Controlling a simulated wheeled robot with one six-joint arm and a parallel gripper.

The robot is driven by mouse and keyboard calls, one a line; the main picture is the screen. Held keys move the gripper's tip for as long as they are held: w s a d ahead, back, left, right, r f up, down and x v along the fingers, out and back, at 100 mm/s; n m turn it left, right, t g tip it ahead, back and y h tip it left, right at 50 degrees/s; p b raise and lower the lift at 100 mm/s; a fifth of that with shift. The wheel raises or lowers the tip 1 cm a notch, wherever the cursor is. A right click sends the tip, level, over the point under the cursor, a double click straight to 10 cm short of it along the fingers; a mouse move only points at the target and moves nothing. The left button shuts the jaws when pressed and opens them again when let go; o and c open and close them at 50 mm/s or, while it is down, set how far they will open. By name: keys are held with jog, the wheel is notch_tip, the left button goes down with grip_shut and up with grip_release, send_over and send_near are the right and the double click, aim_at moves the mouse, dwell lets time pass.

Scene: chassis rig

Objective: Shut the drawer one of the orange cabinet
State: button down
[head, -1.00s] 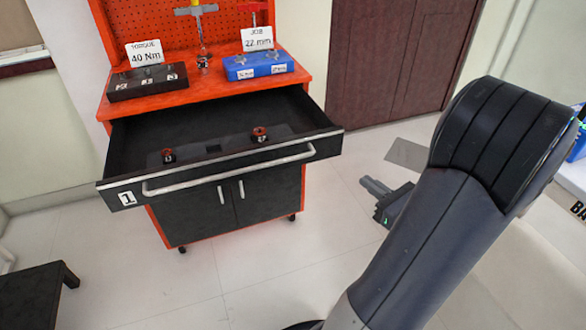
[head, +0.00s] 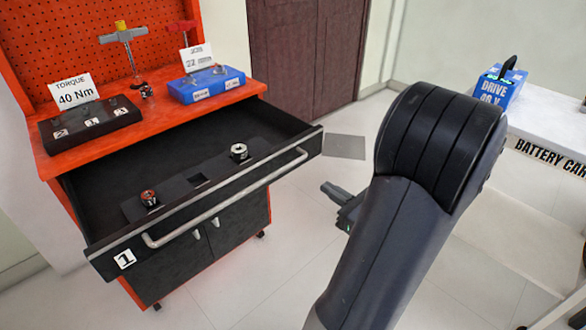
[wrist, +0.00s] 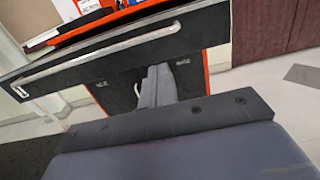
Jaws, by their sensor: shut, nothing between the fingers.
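Drawer one of the orange cabinet (head: 166,118) is pulled out. Its black front carries a "1" label (head: 125,259) and a long silver handle (head: 225,199). The drawer front and handle also cross the upper part of the wrist view (wrist: 110,50). My gripper (head: 334,192) is to the right of the drawer in the head view, apart from it and partly hidden by my arm. In the wrist view my gripper (wrist: 158,72) is shut and empty, with its fingertips appearing just below the drawer handle.
Inside the drawer, two sockets (head: 239,152) sit in a dark insert. A black tray (head: 90,124) and a blue tray (head: 206,85) stand on the cabinet top. A white battery cart (head: 545,125) with a blue drive box (head: 499,90) is at right. Floor between is clear.

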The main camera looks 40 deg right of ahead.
aim_at(286, 161)
jog(key=w+b, duration=0.1)
jog(key=w, duration=0.6)
jog(key=w+b, duration=0.1)
jog(key=w, duration=0.3)
jog(key=shift+w+a+b, duration=0.3)
jog(key=shift+w+b, duration=0.05)
jog(key=shift+w, duration=0.2)
